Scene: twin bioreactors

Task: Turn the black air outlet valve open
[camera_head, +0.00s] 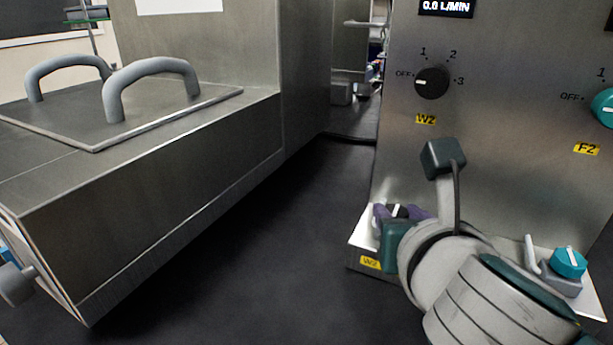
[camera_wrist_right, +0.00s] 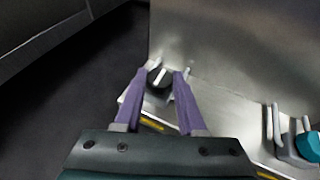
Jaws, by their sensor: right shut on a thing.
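The black air outlet valve (camera_head: 398,210) is a small black knob with a white pointer line. It sits on the white ledge at the foot of the steel panel, above a yellow W2 label (camera_head: 371,262). My right gripper (camera_head: 404,213) is at the valve, its purple fingers on either side of the knob. In the right wrist view the knob (camera_wrist_right: 160,77) shows between the fingertips (camera_wrist_right: 163,76), its white line slightly tilted. The gripper is shut on the knob. My arm hides part of the ledge. My left gripper is not in view.
A teal valve (camera_head: 569,262) stands farther right on the same ledge. Above are a black dial (camera_head: 432,82) marked OFF to 3, a teal dial (camera_head: 604,107) and a display (camera_head: 446,8). A steel box with grey handles (camera_head: 151,72) stands left. The dark surface between is clear.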

